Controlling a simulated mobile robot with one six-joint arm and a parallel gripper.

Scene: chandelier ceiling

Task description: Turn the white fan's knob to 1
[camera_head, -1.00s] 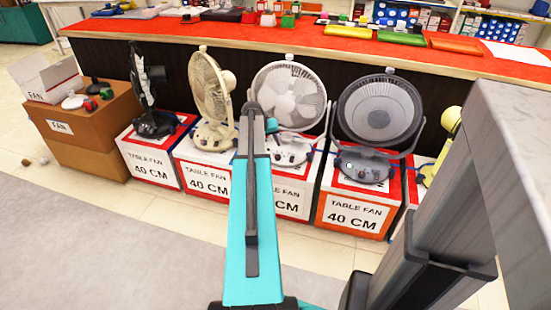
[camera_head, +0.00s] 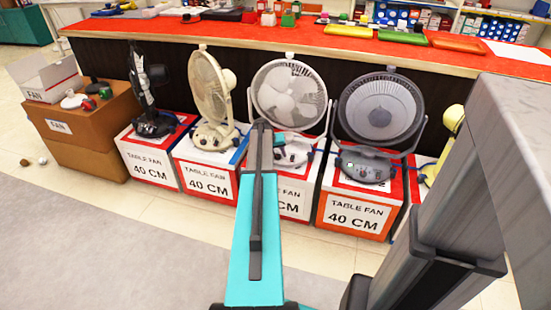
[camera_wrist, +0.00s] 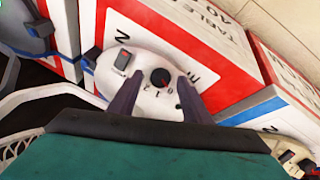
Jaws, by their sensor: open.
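The white fan (camera_head: 290,88) stands on a red and white table fan box in the head view, right of the cream fan. Its white base (camera_head: 293,150) is partly hidden by my arm. In the wrist view, the base (camera_wrist: 143,68) carries a round black knob (camera_wrist: 160,77) with a red mark and numbers beside it, and a separate dark switch (camera_wrist: 122,60). My gripper (camera_wrist: 158,100) is open, its two dark fingers on either side below the knob in the picture. Whether the fingers touch the base cannot be told.
A cream fan (camera_head: 210,95) stands left of the white fan and a grey fan (camera_head: 378,115) stands right. A black fan (camera_head: 147,95) is farther left. The red counter (camera_head: 230,35) runs behind. The floor (camera_head: 110,240) in front is clear.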

